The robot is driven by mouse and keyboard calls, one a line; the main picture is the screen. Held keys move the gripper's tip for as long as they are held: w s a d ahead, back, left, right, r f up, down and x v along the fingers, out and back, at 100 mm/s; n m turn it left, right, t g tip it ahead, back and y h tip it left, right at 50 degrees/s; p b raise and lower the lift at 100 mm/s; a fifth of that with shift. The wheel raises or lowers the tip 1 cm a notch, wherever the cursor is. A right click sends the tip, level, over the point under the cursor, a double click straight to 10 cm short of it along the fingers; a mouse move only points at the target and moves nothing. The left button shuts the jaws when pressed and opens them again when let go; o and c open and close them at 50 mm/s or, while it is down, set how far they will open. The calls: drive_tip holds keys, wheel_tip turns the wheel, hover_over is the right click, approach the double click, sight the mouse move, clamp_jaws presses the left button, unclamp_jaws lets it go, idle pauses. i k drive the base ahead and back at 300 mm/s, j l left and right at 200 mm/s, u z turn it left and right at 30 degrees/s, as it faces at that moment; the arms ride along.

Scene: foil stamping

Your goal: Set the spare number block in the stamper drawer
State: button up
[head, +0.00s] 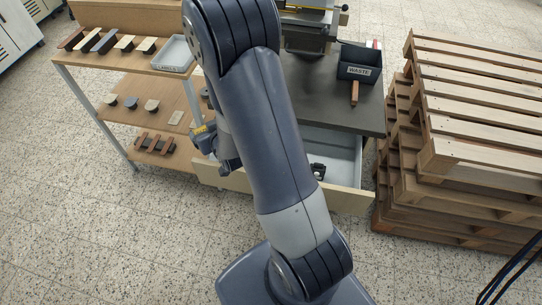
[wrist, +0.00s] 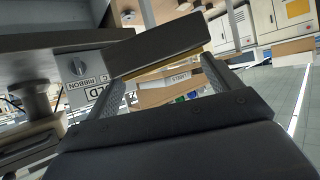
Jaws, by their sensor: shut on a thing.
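My gripper (wrist: 160,75) is shut on a dark block with a brass-coloured edge, which I take to be the number block (wrist: 160,48); it spans both textured fingers in the wrist view. The drawer (head: 350,199) is pulled open below the dark bench top, with a pale front and a grey inside. A small dark object (head: 317,170) lies in it. The gripper is left of the drawer's visible inside. The stamper (head: 308,30) stands on the bench, partly hidden by my arm.
A wooden shelf rack (head: 120,58) at left holds several stamps, blocks and a grey tray (head: 174,54). A dark WASTE bin (head: 359,70) and a wooden-handled tool (head: 354,93) are on the bench. Stacked pallets (head: 480,90) stand close on the drawer's right. The left floor is clear.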

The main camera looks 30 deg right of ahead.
sight(344, 181)
drive_tip(key=k+l+u, duration=0.1)
drive_tip(key=l+u, duration=0.25)
drive_tip(key=k+l+u, duration=0.1)
drive_tip(key=u, duration=0.25)
drive_tip(key=k+l+u, duration=0.15)
drive_tip(key=u, duration=0.2)
drive_tip(key=k+l+u, duration=0.3)
drive_tip(key=k+l, duration=0.6)
drive_tip(key=k, duration=0.1)
